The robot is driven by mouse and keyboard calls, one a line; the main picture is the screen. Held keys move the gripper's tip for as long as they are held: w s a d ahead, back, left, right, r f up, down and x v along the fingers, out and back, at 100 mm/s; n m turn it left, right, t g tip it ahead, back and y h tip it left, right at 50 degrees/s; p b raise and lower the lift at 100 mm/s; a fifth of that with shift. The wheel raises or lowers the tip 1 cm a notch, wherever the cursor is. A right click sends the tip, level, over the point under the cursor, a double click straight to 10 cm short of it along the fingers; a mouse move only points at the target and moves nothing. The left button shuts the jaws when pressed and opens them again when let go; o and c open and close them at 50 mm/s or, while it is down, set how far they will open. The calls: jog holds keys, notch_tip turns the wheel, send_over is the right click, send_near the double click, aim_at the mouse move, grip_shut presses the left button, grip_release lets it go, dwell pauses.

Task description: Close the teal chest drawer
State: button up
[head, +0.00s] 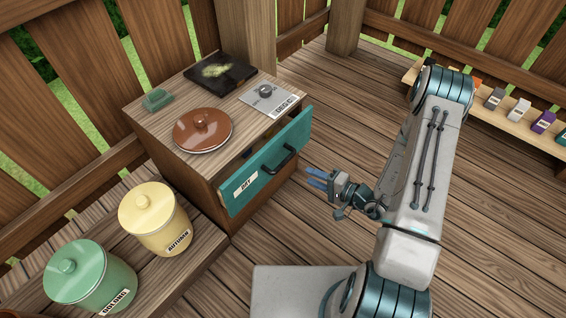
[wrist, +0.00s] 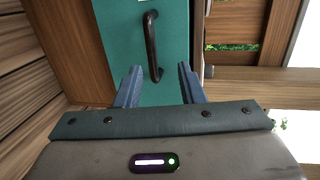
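The teal drawer (head: 262,165) of the wooden chest (head: 170,163) stands part way open in the head view, with a dark gap behind its front. Its front bears a black handle (head: 278,158) and a white label. My gripper (head: 316,178) is just to the right of the drawer front, apart from it, with its blue fingers pointing at it. In the wrist view the teal front (wrist: 172,75) with the black handle (wrist: 151,47) lies ahead, between my two blue fingers (wrist: 159,85). The fingers are spread apart with nothing between them.
Yellow (head: 155,220) and green (head: 90,277) canisters stand at left. Deck floor right of the drawer is clear.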

aim_at(283, 162)
jog(key=shift+m+t+h, duration=0.3)
jog(key=shift+t+h, duration=0.1)
jog(key=b+x, duration=0.1)
jog(key=x, duration=0.3)
jog(key=f+b+x, duration=0.1)
jog(key=x, duration=0.4)
jog(key=b+x, duration=0.1)
jog(key=x, duration=0.3)
jog(key=shift+w+f, duration=0.25)
jog(key=shift+f, duration=0.05)
grip_shut()
